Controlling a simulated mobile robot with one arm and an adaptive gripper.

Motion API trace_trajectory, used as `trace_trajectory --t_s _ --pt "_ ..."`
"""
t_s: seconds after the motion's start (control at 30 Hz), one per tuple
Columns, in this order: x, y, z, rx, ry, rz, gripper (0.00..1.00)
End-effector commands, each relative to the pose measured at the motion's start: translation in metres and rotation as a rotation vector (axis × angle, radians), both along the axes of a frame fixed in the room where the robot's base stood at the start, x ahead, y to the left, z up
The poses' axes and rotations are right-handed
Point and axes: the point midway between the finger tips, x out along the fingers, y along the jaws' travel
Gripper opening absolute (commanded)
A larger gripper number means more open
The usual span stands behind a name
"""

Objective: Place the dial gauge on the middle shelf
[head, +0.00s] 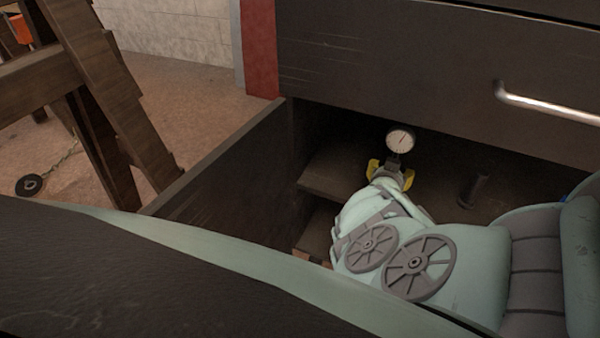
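The dial gauge (400,140) has a round white face with a dark body and stem below it. It is roughly upright inside the dark cabinet, over the upper of two visible shelf boards (325,180). My gripper (391,174) reaches in from the lower right, its yellow fingertips apart on either side of the gauge's lower body. I cannot tell whether the fingers press on the gauge. The gauge's lower end is hidden by the gripper, so whether it touches the board does not show.
A dark cylindrical object (473,191) stands on the same board to the right. A drawer front (430,75) with a metal handle (545,103) overhangs the opening. A side panel (225,165) bounds it at left. A lower board (318,232) is partly hidden by my arm.

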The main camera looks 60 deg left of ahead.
Motion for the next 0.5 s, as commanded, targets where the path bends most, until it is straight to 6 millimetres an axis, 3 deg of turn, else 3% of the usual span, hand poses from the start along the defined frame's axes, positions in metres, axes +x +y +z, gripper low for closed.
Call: trace_trajectory --t_s 0.3,0.33,0.5 --pt "-0.0006 0.0015 -0.0002 0.004 -0.001 0.001 0.21" --pt "-0.0014 0.0015 -0.0009 0.002 0.001 0.002 0.69" --pt "-0.0007 0.0005 -0.0009 0.001 0.002 0.001 0.87"
